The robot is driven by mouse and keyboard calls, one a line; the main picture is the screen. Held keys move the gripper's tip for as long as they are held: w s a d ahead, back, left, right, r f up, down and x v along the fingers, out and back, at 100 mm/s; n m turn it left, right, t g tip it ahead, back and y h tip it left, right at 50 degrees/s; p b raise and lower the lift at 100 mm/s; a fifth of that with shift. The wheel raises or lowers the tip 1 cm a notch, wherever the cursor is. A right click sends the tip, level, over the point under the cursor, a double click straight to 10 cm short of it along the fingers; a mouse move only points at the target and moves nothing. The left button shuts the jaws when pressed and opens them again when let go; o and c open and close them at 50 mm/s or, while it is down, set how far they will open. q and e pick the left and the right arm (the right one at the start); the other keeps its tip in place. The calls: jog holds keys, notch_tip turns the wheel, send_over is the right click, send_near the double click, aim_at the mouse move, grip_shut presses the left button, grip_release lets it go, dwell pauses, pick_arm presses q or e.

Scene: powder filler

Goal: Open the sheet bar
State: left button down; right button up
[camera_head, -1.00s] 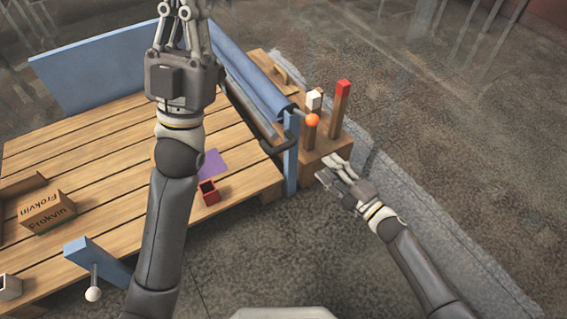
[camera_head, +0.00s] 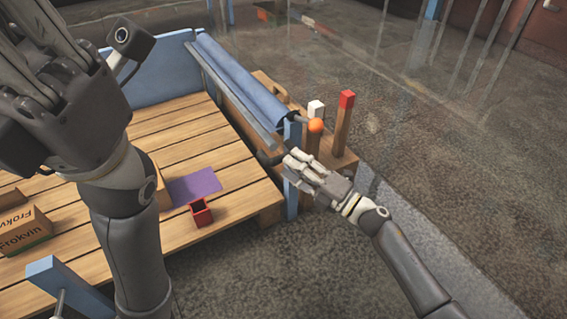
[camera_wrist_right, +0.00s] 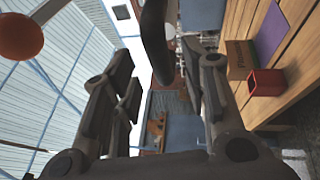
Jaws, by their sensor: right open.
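The sheet bar (camera_head: 236,103) is a long grey bar beside the blue roll (camera_head: 240,80) on the table's right side. A dark curved handle (camera_head: 266,158) is at its near end. My right gripper (camera_head: 293,166) is close to that handle, at the blue post. In the right wrist view the handle (camera_wrist_right: 155,42) shows between the open fingers (camera_wrist_right: 163,85); I cannot tell whether they touch it. My left gripper (camera_head: 28,60) is large at the upper left, over the table, partly cut off; its finger opening is unclear.
An orange ball knob (camera_head: 316,125) sits at the roll's near end. Behind it stand white-topped and red-topped wooden posts (camera_head: 344,125). A small red box (camera_head: 202,213), purple sheet (camera_head: 194,186) and Frokvin box (camera_head: 24,230) are on the wooden table (camera_head: 245,200). Floor at right is free.

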jog(key=shift+b+x, duration=0.5)
jog(key=shift+x, duration=1.4)
grip_shut()
